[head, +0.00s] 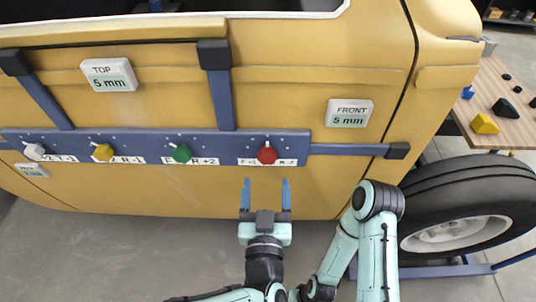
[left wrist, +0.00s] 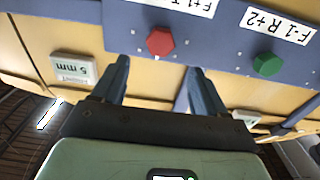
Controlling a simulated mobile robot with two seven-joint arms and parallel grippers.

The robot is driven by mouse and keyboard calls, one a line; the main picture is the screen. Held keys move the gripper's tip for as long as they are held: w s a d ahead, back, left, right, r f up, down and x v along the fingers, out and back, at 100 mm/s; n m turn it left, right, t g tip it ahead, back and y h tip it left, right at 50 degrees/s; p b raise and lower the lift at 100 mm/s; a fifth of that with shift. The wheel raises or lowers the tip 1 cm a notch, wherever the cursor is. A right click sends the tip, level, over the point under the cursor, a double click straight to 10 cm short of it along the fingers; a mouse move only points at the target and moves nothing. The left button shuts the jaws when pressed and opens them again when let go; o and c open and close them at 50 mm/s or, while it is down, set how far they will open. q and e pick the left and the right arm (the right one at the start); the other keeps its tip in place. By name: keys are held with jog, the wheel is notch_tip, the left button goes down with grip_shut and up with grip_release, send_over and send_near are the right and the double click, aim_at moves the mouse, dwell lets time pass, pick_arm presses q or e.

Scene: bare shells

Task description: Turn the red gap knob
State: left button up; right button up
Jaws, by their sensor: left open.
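The red knob (head: 267,154) sits at the right end of the blue bar (head: 221,141) fixed across the yellow vehicle door. It also shows as a red hexagonal knob in the left wrist view (left wrist: 160,41), upside down, ahead of the fingers. My left gripper (head: 265,187) is open and empty, just below the red knob in the head view and apart from it. Its two blue fingers also show in the left wrist view (left wrist: 157,80). A label under the red knob is partly hidden behind it. My right gripper is not seen; a second arm bends beside the left one.
A green knob (head: 181,153), a yellow knob (head: 103,152) and a white knob (head: 34,151) sit further left on the bar. Gauges read TOP 5 mm (head: 108,75) and FRONT 5 mm (head: 349,113). A wheel (head: 466,205) and a wooden table (head: 507,110) stand at right.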

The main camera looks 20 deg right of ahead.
aim_at(267, 159)
pick_arm(q)
jog(key=x, duration=0.8)
jog(key=shift+f+b, duration=0.15)
jog(key=shift+b, duration=0.15)
jog(key=shift+c, duration=0.4)
jog(key=c, duration=1)
